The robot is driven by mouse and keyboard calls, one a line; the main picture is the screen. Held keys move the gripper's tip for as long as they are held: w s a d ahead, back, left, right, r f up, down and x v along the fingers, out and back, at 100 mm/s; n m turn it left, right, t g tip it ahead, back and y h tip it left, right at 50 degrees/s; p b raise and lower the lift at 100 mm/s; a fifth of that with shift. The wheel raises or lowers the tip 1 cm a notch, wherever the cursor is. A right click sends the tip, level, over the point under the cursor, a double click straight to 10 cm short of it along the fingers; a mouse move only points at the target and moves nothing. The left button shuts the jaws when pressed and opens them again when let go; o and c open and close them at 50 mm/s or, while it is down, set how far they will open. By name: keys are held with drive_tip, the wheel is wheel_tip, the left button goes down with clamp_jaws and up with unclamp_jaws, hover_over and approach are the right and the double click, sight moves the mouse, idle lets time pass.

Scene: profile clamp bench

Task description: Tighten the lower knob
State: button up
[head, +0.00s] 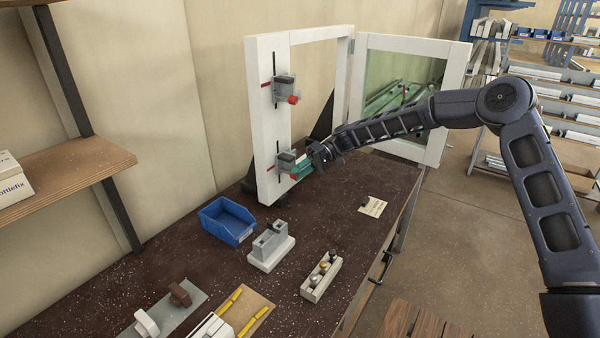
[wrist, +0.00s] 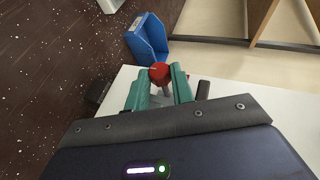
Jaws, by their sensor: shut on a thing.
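A white upright frame (head: 267,130) on the bench carries two grey clamps. The upper clamp (head: 284,85) has a red knob (head: 294,99). The lower clamp (head: 287,162) sits below it on the same post. My gripper (head: 303,167) is at the lower clamp, reaching in from the right, and hides most of its knob in the head view. In the wrist view a red knob (wrist: 159,72) with a grey stem shows between the green fingers of my gripper (wrist: 158,90), which are shut on it.
A blue bin (head: 227,221), a grey fixture block (head: 270,247) and a holder with several small parts (head: 321,277) stand on the dark bench. A paper tag (head: 373,206) lies near the right edge. A glazed white panel (head: 408,95) stands open behind my arm.

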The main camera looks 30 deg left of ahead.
drive_tip(key=o, duration=1)
drive_tip(key=shift+w, duration=0.1)
drive_tip(key=v, duration=1)
drive_tip(key=shift+w, duration=0.25)
drive_tip(key=shift+d+r, duration=0.2)
drive_tip(key=shift+d, duration=0.05)
drive_tip(key=w+d+r+m+t+h, duration=0.15)
drive_tip(key=d+r+t, duration=0.3)
drive_tip(key=d, duration=0.95)
drive_tip(key=w+d+r+m+t, duration=0.1)
drive_tip(key=d+r+m+t, duration=0.3)
drive_tip(key=d, duration=1)
drive_tip(key=w+d+r+m+t+h, duration=0.1)
drive_tip(key=d+r+m+t, duration=0.15)
drive_tip(key=d+r, duration=0.7)
drive_tip(key=s+d+m+t+h, duration=0.15)
drive_tip(key=s+d, duration=0.25)
drive_tip(key=d, duration=0.7)
drive_tip(key=s+d+m+t, duration=0.2)
drive_tip(key=s+d, duration=0.1)
drive_tip(key=d, duration=0.8)
drive_tip(key=s+d+f+m+t+h, duration=0.1)
drive_tip(key=s+d+f+m+t, duration=0.1)
drive_tip(key=s+d, duration=1)
drive_tip(key=shift+d+f+m+h, duration=0.3)
drive_tip(key=shift+d+f+m, duration=0.15)
drive_tip(key=shift+f+m, duration=0.35)
